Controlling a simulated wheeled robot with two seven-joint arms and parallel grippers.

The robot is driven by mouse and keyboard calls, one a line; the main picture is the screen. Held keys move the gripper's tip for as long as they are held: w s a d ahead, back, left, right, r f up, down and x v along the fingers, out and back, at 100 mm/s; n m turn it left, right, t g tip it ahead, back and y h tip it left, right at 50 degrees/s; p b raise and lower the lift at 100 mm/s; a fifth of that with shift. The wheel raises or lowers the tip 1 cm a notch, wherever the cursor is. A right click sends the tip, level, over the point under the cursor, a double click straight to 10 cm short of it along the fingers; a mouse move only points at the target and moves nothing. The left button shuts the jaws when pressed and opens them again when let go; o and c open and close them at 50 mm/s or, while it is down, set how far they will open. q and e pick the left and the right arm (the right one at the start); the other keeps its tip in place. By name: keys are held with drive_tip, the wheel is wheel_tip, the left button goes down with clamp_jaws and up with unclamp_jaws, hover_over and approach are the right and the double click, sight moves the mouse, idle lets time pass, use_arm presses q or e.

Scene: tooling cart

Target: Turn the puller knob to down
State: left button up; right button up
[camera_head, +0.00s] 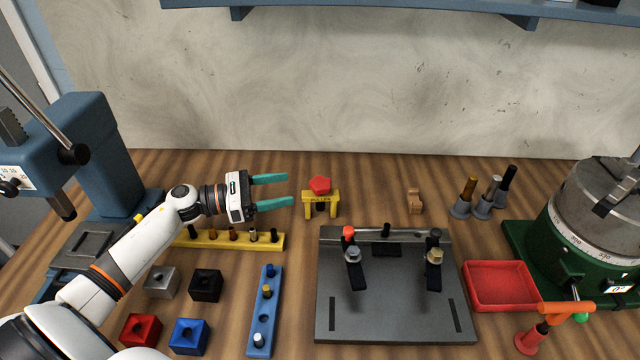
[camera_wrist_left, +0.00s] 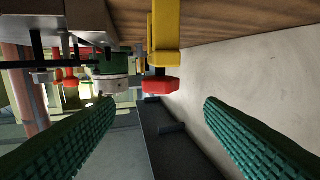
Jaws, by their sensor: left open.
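The puller is a small yellow bridge-shaped frame (camera_head: 321,198) with a red faceted knob (camera_head: 320,184) on top. It stands on the wooden bench near the back middle. My left gripper (camera_head: 291,190) is open and empty, with its green fingers pointing right toward the knob from just left of it. The fingers are apart from the knob. In the left wrist view the red knob (camera_wrist_left: 161,86) lies ahead between the open fingers, with the yellow frame (camera_wrist_left: 166,25) above it in that picture. My right gripper is not in view.
A yellow peg rail (camera_head: 230,240) lies below my left arm. A grey fixture plate (camera_head: 392,310) with clamps is in front of the puller. A small wooden block (camera_head: 414,201) stands to its right. The wall is behind. Bench right of the puller is clear up to the block.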

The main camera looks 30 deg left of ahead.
sight(320, 182)
use_arm(q)
drive_tip(key=p+x, duration=0.2)
drive_tip(key=x, duration=0.7)
drive_tip(key=shift+a+r, duration=0.1)
drive_tip(key=shift+w+d, duration=0.2)
drive_tip(key=shift+d, duration=0.05)
drive_tip(key=shift+c, duration=0.3)
drive_tip(key=c, duration=0.9)
